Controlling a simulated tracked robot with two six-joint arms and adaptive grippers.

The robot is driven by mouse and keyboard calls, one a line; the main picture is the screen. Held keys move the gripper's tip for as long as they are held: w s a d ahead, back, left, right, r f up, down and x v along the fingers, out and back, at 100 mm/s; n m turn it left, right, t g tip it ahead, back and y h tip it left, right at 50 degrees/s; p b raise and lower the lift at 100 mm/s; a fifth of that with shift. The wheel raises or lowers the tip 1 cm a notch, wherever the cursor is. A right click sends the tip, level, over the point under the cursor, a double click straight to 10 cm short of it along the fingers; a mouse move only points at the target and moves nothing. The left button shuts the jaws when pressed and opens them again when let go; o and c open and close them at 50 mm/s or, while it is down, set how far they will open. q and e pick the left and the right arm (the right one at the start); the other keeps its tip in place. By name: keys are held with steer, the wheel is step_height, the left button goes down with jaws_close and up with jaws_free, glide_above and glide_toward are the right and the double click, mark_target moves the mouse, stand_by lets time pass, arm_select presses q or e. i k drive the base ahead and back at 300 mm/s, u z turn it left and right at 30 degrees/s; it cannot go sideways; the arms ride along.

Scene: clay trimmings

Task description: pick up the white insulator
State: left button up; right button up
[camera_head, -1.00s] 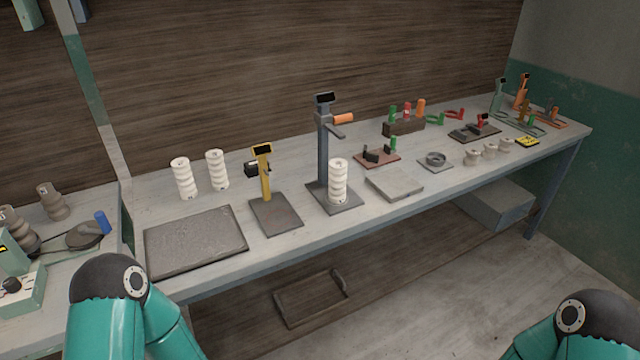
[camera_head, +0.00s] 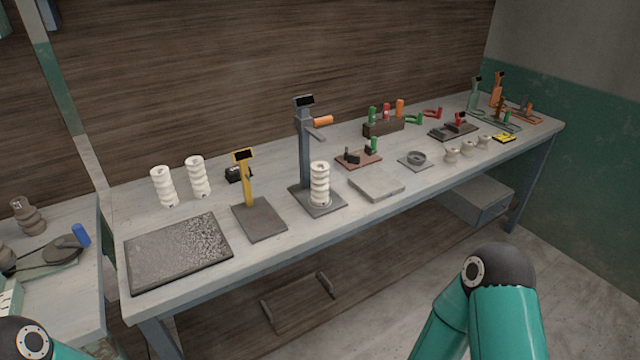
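Three white ribbed insulators stand upright in the head view. One insulator (camera_head: 164,187) stands at the left back of the bench, and a second insulator (camera_head: 198,177) is just right of it. A third insulator (camera_head: 320,184) stands on the base plate of a grey column stand (camera_head: 305,150) with an orange handle. Neither gripper is in view. Only teal and black links of my arms show, at the bottom left corner and at the lower right, apart from the insulators.
The bench (camera_head: 290,245) holds a dark flat tray (camera_head: 178,252), a yellow post stand (camera_head: 247,180), a grey slab (camera_head: 376,183) and small clamps toward the right. A second bench (camera_head: 70,290) with brown insulators (camera_head: 28,216) stands at left. A crate (camera_head: 298,303) lies below.

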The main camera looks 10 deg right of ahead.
mark_target(319, 172)
steer(key=u, duration=0.05)
steer(key=i, duration=1)
steer(key=z, duration=0.05)
